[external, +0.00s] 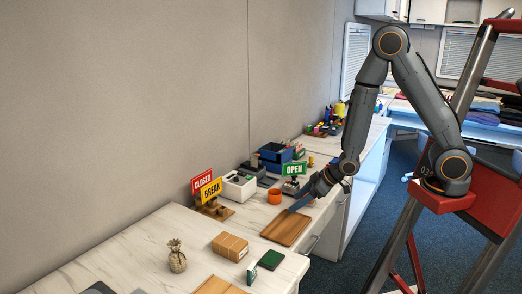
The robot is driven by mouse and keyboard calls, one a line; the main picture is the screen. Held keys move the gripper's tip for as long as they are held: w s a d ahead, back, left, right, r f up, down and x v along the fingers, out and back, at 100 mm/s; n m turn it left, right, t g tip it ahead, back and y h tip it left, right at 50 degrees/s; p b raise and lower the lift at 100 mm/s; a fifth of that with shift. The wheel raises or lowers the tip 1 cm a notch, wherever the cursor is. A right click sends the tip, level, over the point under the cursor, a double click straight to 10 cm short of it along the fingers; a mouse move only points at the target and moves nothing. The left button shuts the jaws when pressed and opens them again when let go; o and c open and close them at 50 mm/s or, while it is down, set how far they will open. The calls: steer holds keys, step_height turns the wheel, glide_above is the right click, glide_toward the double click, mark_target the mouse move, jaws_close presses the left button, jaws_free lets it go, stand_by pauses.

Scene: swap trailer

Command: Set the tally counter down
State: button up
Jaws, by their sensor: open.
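My gripper (298,205) reaches down and left from my arm and hangs over the far right part of a wooden tray (284,232) on the white counter. Its jaws are open. A thin bluish-dark piece shows at its tip; I cannot tell whether it is a finger or a separate thing. I cannot make out the tally counter for certain; it may be hidden by the gripper or too small to tell. The visible part of the tray looks empty.
A white box (238,185), signs (207,187) and blue bins (275,154) line the wall.

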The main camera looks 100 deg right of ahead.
mark_target(287, 183)
steer(key=s+d, duration=0.1)
steer(key=d, duration=0.1)
steer(key=s+d+f+m+h, duration=0.1)
steer(key=d, duration=0.2)
steer(key=s+d+t+h, duration=0.1)
steer(key=d, duration=0.2)
steer(key=shift+f+m, duration=0.3)
steer(key=shift+m, duration=0.1)
steer(key=s+d+h, duration=0.1)
steer(key=d, duration=0.1)
steer(key=s+d+m+h+b, duration=0.1)
steer(key=s+d, duration=0.1)
steer(key=s+d+t+h, duration=0.1)
steer(key=s+d, duration=0.1)
steer(key=shift+s+d+f+h, duration=0.1)
steer(key=shift+d+f+h, duration=0.1)
steer(key=shift+d+h, duration=0.1)
steer(key=shift+s+d+t+h, duration=0.2)
steer(key=shift+s+t+h, duration=0.1)
steer(key=shift+t, duration=0.1)
steer(key=shift+p+x, duration=0.75)
steer(key=shift+x, duration=3.1)
steer(key=shift+r, duration=0.15)
steer(key=c, duration=1.6)
